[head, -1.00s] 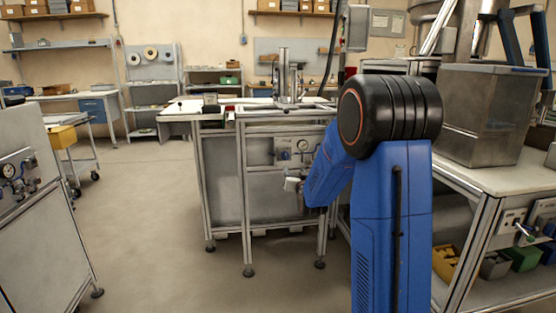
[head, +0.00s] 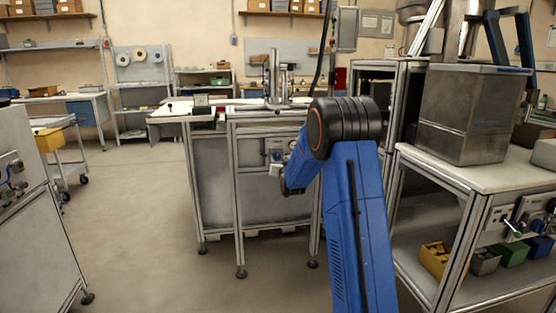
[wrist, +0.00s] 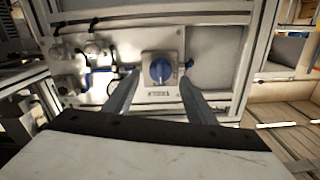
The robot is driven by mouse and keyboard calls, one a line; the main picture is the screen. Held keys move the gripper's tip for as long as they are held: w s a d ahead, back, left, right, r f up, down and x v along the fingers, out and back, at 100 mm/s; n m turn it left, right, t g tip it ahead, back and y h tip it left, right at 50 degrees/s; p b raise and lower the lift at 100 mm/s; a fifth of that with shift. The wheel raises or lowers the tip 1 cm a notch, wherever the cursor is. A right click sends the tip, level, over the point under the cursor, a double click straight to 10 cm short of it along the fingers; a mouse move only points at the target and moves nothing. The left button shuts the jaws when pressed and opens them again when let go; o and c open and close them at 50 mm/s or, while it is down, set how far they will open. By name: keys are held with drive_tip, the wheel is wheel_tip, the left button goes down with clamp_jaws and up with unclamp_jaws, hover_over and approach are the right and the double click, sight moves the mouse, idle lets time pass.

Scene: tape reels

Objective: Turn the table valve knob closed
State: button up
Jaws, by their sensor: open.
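In the wrist view a blue valve knob (wrist: 161,71) sits on a square grey plate (wrist: 150,56) on the table's front panel. My gripper (wrist: 158,82) is open, with one finger on each side of the knob and nothing held. The fingertips point at the panel; I cannot tell how much depth is left between them and the knob. In the head view the workbench (head: 238,116) with this panel stands in the middle.
Gauges and fittings with blue tubing (wrist: 90,52) lie left of the knob on the panel. Aluminium frame posts border it. In the head view a side bench (head: 480,170) with a metal bin (head: 465,112) stands right, and a grey cabinet (head: 35,220) left. Floor is clear between.

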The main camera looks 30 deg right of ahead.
sight(278, 157)
drive_tip(key=shift+x, duration=1.6)
drive_tip(key=c, duration=1)
drive_tip(key=shift+c, duration=0.2)
